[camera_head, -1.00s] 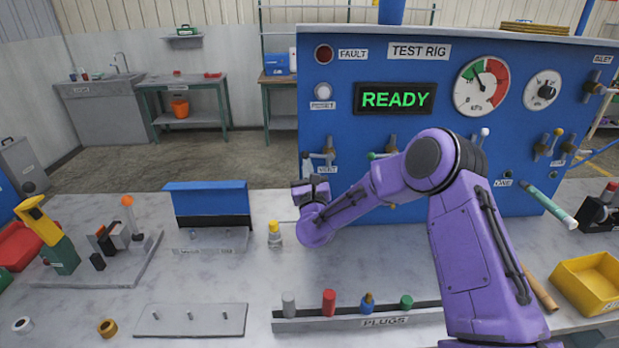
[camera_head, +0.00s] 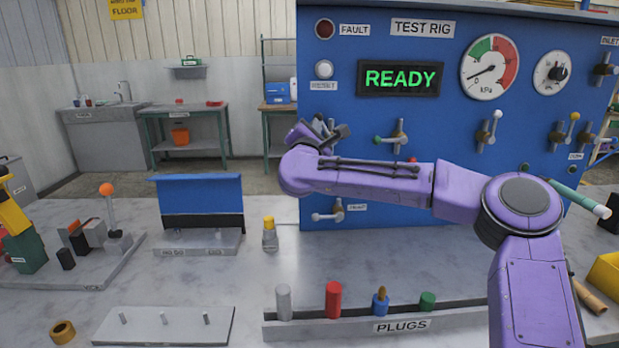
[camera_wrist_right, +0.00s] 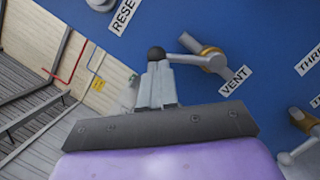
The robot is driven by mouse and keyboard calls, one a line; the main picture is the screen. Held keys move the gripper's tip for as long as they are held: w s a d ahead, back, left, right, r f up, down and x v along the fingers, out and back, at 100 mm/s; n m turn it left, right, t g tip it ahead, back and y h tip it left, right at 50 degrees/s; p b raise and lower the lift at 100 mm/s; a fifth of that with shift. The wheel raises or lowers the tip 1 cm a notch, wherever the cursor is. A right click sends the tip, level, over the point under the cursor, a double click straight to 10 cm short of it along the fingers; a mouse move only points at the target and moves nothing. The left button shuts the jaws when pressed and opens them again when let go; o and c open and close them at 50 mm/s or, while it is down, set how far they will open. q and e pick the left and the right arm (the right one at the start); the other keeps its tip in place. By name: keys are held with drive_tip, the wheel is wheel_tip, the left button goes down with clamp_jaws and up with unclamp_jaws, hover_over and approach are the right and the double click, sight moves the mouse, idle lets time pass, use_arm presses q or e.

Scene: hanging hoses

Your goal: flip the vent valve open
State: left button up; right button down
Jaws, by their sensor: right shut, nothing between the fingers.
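The vent valve shows in the right wrist view as a brass and grey body (camera_wrist_right: 213,62) beside the VENT label (camera_wrist_right: 235,80). Its grey lever (camera_wrist_right: 185,58) extends left from the body, and a black knob (camera_wrist_right: 156,53) shows at the fingertips. My right gripper (camera_wrist_right: 157,75) is shut and empty; its fingers overlap the knob, and I cannot tell whether they touch it. In the head view my right gripper (camera_head: 322,126) is at the panel's left side and hides the vent valve. My left gripper is not in view.
The blue test rig panel (camera_head: 450,115) has a READY display (camera_head: 400,78), a gauge (camera_head: 490,67) and several other valves. A lower valve (camera_head: 335,212) sits under my forearm. On the bench are a plug rack (camera_head: 375,325), a yellow-capped bottle (camera_head: 269,235) and a blue stand (camera_head: 200,195).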

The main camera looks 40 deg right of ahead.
drive_tip(key=shift+s+d+r+m+g+b, duration=0.2)
drive_tip(key=shift+d+r+m+g+b, duration=0.15)
drive_tip(key=shift+m+b, duration=0.8)
drive_tip(key=shift+s+d+r+m+g+b, duration=0.25)
drive_tip(key=shift+d+m+b, duration=0.15)
drive_tip(key=shift+m+b, duration=0.75)
drive_tip(key=shift+s+d+r+m+g+b, duration=0.2)
drive_tip(key=shift+d+r+m+g+b, duration=0.15)
drive_tip(key=shift+m+b, duration=0.75)
drive_tip(key=shift+d, duration=0.1)
drive_tip(key=w+a+f+b+v, duration=0.1)
drive_tip(key=b+v, duration=0.5)
drive_tip(key=v, duration=0.7)
drive_tip(key=shift+w+a+f, duration=0.25)
drive_tip(key=shift+w, duration=0.2)
